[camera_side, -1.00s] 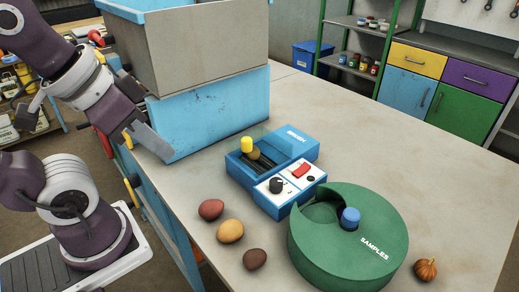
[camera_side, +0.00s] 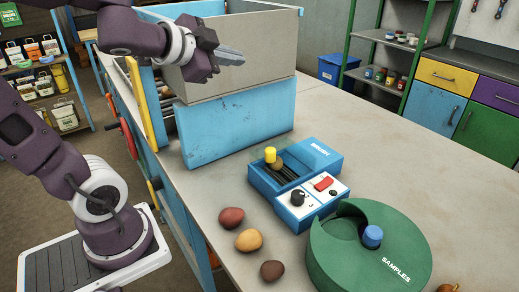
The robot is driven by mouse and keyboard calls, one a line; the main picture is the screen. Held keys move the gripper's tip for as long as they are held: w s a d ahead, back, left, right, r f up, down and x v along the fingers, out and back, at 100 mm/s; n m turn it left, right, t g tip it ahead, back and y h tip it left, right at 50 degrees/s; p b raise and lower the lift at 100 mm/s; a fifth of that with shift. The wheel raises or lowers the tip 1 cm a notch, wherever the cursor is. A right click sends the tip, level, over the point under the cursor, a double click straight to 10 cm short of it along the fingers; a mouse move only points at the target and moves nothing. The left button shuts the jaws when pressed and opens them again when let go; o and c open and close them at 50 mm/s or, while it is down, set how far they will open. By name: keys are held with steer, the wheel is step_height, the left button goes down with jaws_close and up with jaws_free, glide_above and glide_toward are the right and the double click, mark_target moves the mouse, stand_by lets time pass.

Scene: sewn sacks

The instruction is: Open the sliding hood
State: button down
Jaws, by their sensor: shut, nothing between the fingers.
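A large box stands at the back left of the table, with a grey upper section (camera_side: 262,62) above a blue lower panel (camera_side: 235,132). The upper section looks like the sliding hood, though I cannot be sure. Its left side shows a dark gap beside a yellow upright strip (camera_side: 139,102). My gripper (camera_side: 240,57) is shut and empty. It is raised in front of the grey section, its fingers pointing right. I cannot tell whether it touches the grey face.
A blue device marked BRUSH (camera_side: 318,158) and a green round SAMPLES container (camera_side: 365,255) stand on the table (camera_side: 400,180). A red lump (camera_side: 231,218), a yellow lump (camera_side: 249,240) and a brown lump (camera_side: 272,271) lie near the front edge.

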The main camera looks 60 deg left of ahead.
steer(key=s+d+f+m+g+h, duration=0.3)
steer(key=s+f+m+g+h, duration=0.45)
steer(key=f+m, duration=0.35)
steer(key=n, duration=0.1)
glide_toward(268, 164)
step_height(268, 164, down, 4)
steer(key=s, duration=0.3)
steer(key=shift+h, duration=0.45)
steer(key=w, duration=0.2)
steer(key=w+d, duration=0.1)
steer(key=w, duration=0.2)
steer(key=shift+f, duration=0.15)
steer(key=shift+w, duration=0.1)
